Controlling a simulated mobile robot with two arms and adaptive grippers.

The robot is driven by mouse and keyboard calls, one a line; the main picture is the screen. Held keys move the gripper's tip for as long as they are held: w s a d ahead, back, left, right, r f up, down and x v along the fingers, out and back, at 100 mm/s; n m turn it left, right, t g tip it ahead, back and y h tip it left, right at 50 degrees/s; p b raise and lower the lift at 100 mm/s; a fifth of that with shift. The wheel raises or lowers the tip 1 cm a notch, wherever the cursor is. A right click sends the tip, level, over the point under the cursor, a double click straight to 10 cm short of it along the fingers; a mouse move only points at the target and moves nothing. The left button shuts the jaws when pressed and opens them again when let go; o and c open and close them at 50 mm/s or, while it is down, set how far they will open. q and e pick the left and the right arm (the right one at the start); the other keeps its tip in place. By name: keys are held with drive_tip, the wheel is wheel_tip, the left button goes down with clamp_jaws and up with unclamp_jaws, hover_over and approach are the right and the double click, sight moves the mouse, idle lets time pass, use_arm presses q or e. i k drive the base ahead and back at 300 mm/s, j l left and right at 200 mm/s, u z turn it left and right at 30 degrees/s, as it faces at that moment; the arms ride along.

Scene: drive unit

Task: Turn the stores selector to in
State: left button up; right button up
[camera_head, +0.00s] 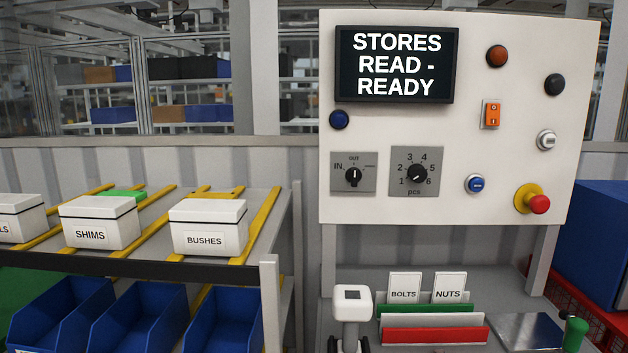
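The stores selector (354,177) is a black rotary knob on a small grey plate at the lower left of the white control panel (460,130). Its plate reads IN at the left and OUT at the top, with a third label at the right too small to read. The knob's white mark appears upright, toward OUT. The display (396,64) above reads "STORES READ - READY".
A pcs dial (416,174) sits right of the selector, a blue button (339,119) above it. A red emergency stop (538,204) is at lower right. A white device (352,303) stands below the panel. A rack with a BUSHES box (207,228) is at left.

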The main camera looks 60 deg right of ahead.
sight(353, 175)
drive_tip(key=z, duration=2)
